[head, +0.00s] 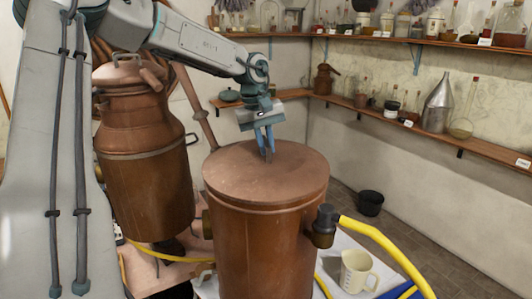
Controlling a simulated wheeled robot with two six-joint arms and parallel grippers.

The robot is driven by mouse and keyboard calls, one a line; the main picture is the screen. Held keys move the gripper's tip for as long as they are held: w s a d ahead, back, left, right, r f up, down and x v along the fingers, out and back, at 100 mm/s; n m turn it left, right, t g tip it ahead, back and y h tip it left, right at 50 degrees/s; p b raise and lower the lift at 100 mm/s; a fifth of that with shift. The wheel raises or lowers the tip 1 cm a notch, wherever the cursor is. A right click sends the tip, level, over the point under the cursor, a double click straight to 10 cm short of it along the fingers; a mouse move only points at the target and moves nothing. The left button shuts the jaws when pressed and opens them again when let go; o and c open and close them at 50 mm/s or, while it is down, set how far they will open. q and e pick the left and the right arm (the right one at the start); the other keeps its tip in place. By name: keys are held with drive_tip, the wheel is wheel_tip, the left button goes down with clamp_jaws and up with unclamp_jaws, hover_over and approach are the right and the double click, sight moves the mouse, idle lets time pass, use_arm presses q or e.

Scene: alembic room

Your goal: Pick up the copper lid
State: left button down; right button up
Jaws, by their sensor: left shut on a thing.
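The copper lid (230,178) is a flat, round, reddish-brown disc. It lies on top of a tall copper vessel (262,250) in the middle of the head view and looks level. My left gripper (267,156) comes down from above with its fingers over the lid's middle. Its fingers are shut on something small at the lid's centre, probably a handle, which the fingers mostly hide. I cannot see a gap between lid and vessel. My right gripper is not in view.
A second copper vessel (150,190) stands at the left. A yellow hose (385,245) joins the vessel's right side. A cream jug (357,271) stands at lower right, and a black pot (370,203) sits on the floor. Shelves (440,140) with glassware line the walls.

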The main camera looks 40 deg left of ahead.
use_arm(q)
drive_tip(key=shift+r+b, duration=0.6)
drive_tip(key=shift+b, duration=0.1)
wheel_tip(320, 180, up, 2)
drive_tip(key=shift+b, duration=0.95)
drive_tip(key=s+b, duration=0.2)
drive_tip(key=s, duration=0.3)
drive_tip(key=s+d+r+b, duration=0.1)
drive_tip(key=s+b, duration=0.2)
drive_tip(key=s, duration=0.2)
drive_tip(key=s+d+b, duration=0.1)
drive_tip(key=s+b, duration=0.1)
drive_tip(key=s, duration=0.2)
drive_tip(key=shift+s+d+r, duration=0.15)
drive_tip(key=shift+s+r, duration=0.1)
drive_tip(key=shift+s, duration=0.15)
drive_tip(key=shift+s+r+b, duration=0.15)
drive_tip(key=shift+s+b, duration=0.15)
drive_tip(key=shift+s, duration=0.3)
